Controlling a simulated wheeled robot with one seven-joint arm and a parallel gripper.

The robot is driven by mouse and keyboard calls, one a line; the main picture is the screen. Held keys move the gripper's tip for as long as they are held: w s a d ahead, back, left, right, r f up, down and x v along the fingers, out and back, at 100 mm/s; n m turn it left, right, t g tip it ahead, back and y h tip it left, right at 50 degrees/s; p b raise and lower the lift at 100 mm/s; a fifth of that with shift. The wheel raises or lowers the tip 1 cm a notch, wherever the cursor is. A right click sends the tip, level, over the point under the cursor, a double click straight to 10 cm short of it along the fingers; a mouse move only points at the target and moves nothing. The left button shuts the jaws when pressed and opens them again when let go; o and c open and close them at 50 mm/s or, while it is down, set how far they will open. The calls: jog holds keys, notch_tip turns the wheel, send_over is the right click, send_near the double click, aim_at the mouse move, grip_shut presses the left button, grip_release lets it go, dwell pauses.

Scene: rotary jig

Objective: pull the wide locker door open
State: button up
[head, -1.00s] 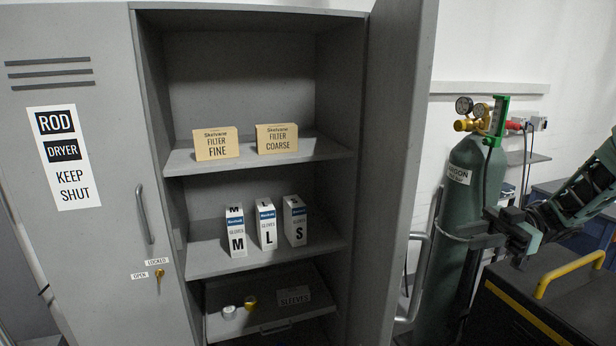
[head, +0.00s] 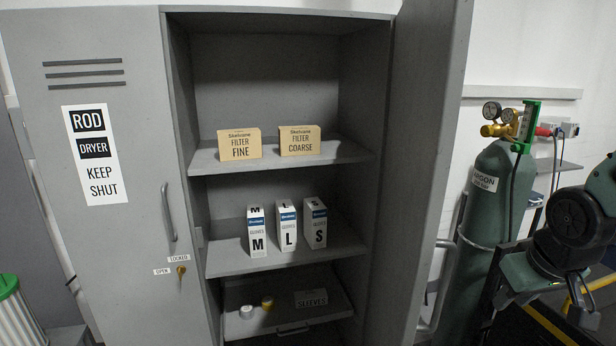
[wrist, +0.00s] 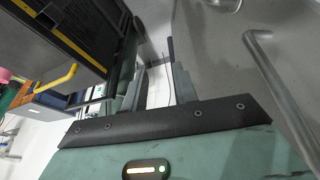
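The wide locker door (head: 430,160) stands swung out at the right side of the open locker, with its inner face showing in the head view. Its pale bar handle (head: 449,262) shows beyond the door's edge. In the wrist view the door's grey face (wrist: 215,60) fills the right side, and the handle (wrist: 280,90) runs down it. My gripper (wrist: 158,88) is open in the wrist view, with its fingers apart and nothing between them. The handle is to the right of the fingers, apart from them. In the head view my fingers cannot be made out clearly.
A green argon cylinder (head: 485,210) stands right of the door, close to my arm. A dark cart with a yellow handle (wrist: 58,80) is left in the wrist view. The shelves hold filter boxes (head: 240,145) and glove boxes (head: 287,225). The narrow left door (head: 110,240) is shut.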

jog(key=s+a+f+n+g+y+b, duration=0.1)
jog(key=s+a+f+n+g+b, duration=0.1)
jog(key=s+a+f+b, duration=0.7)
jog(key=a+n+b, duration=0.1)
jog(key=a, duration=0.2)
jog(key=shift+a+f+g, duration=0.15)
jog(key=shift+f+g, duration=0.15)
jog(key=shift+g, duration=0.1)
jog(key=s+a+f+n+b, duration=0.1)
jog(key=s+a+f+b, duration=0.1)
jog(key=s+a+f+n+g+b, duration=0.1)
jog(key=s+a+f+b, duration=0.1)
jog(key=s+a+b, duration=0.1)
jog(key=s+a+f+n+b, duration=0.1)
jog(key=s+a+f+b, duration=0.1)
jog(key=s, duration=0.1)
jog(key=shift+s+a+f+n+b, duration=0.15)
jog(key=shift+f+n+b, duration=0.15)
jog(key=shift+n+b, duration=0.1)
jog(key=shift+c, duration=0.7)
jog(key=shift+s+a, duration=0.1)
jog(key=shift+s, duration=0.15)
grip_shut()
